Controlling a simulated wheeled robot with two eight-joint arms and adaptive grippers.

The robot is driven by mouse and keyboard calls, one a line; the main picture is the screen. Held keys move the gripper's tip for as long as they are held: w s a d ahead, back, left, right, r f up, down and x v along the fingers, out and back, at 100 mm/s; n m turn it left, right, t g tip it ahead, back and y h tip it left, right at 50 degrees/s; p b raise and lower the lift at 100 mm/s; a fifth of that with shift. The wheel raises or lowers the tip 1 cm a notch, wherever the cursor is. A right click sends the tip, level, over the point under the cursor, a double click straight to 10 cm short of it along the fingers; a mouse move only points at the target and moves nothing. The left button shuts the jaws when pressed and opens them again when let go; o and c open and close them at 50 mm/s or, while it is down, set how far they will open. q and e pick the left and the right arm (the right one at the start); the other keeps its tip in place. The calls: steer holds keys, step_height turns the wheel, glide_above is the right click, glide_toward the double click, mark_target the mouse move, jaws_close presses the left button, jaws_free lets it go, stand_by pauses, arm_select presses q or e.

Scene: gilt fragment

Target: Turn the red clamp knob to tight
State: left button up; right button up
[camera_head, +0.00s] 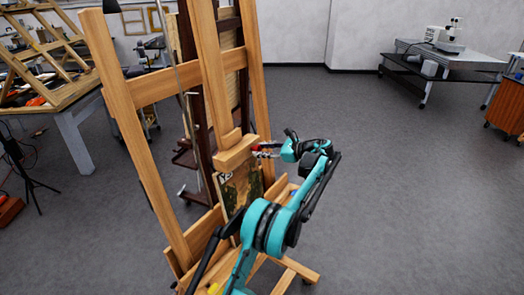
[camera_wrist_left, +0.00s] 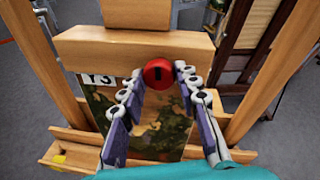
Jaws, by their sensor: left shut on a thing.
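The red clamp knob (camera_wrist_left: 158,73) is a round red disc with a short dark upright mark on its face. It sits on the front of the easel's wooden clamp block (camera_wrist_left: 100,48); in the head view only a bit of red (camera_head: 256,148) shows. My left gripper (camera_head: 264,151) reaches the knob from the right in the head view. In the left wrist view its jointed fingers (camera_wrist_left: 158,76) lie on both sides of the knob, shut on it. My right gripper is in neither view.
A dark painted panel (camera_wrist_left: 160,118) stands below the clamp block on the easel's wooden ledge (camera_wrist_left: 75,148).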

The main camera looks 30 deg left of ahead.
arm_select(q)
steer(key=shift+f+m, duration=0.1)
steer(key=shift+m, duration=0.4)
steer(key=o, duration=1.2)
steer(key=shift+c, duration=0.2)
steer(key=v, duration=1.2)
